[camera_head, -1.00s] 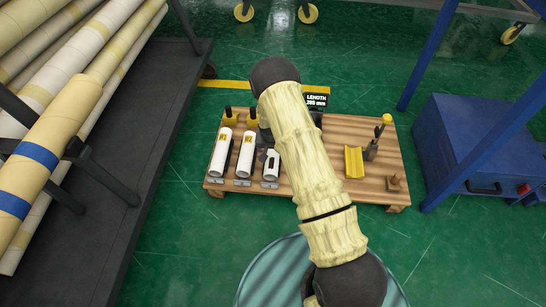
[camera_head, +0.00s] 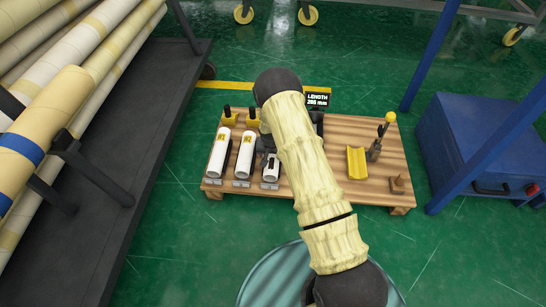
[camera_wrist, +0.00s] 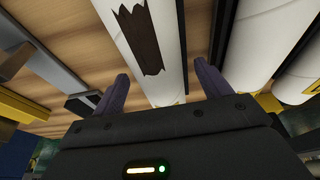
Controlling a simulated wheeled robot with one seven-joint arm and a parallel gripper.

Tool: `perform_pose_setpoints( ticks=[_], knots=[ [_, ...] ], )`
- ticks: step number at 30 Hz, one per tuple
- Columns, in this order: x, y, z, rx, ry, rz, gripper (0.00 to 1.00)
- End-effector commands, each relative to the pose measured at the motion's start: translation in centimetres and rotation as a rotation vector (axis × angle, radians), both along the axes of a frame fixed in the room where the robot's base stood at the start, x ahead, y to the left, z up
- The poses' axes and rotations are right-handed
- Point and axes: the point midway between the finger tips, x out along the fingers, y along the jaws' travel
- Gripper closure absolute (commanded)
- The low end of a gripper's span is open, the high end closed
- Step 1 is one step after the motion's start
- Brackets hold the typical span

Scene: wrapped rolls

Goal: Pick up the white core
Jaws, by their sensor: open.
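Three white cores lie side by side on the left part of a wooden pallet in the head view: one at the left (camera_head: 219,153), one in the middle (camera_head: 245,155) and a partly hidden one (camera_head: 271,174) beside my arm. In the wrist view, a white core (camera_wrist: 119,45) with a torn brown patch lies between the fingers of my gripper (camera_wrist: 165,80), lengthwise to them. My gripper is open, one finger on each side of that core. I cannot tell whether they touch it. The arm hides most of the gripper in the head view.
The pallet (camera_head: 335,190) also holds a yellow trough (camera_head: 356,163), a clamp (camera_head: 376,148) and a length display (camera_head: 317,100). More white cores (camera_wrist: 262,35) lie close at right in the wrist view. A dark rack with long rolls stands left; a blue box (camera_head: 470,150) stands right.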

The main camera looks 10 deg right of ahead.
Motion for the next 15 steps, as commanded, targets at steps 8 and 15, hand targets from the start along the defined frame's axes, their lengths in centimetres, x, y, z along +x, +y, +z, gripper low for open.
perform_pose_setpoints(
  ticks=[8,15],
  knots=[
    [-0.02,0.0,-0.01,0.0,0.0,0.0,0.27],
    [-0.02,-0.01,-0.01,0.0,0.0,0.0,0.75]
  ],
)
